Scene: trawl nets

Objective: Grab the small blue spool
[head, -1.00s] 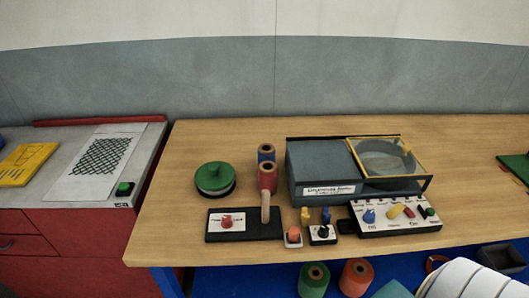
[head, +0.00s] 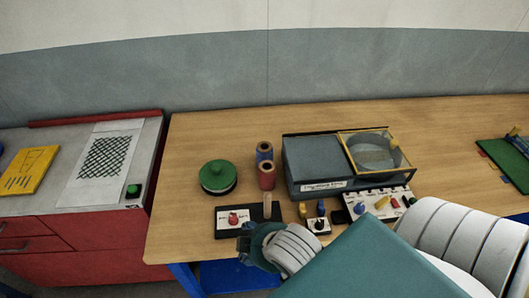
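The small blue spool (head: 264,149) stands upright on the wooden table, directly behind a red spool (head: 267,180). Only its upper part with the tan core top shows; the red spool hides its lower part. My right arm comes in from the lower right, and its gripper (head: 243,238) is at the table's front edge, in front of and below the spools, apart from them. The fingers are small and dark there, and I cannot tell whether they are open or shut. My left gripper is not in view.
A green-topped round container (head: 217,176) stands left of the spools. A grey machine with a yellow-framed window (head: 315,165) stands close on their right. A black board with a wooden lever (head: 267,207) lies in front. The table behind the spools is clear.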

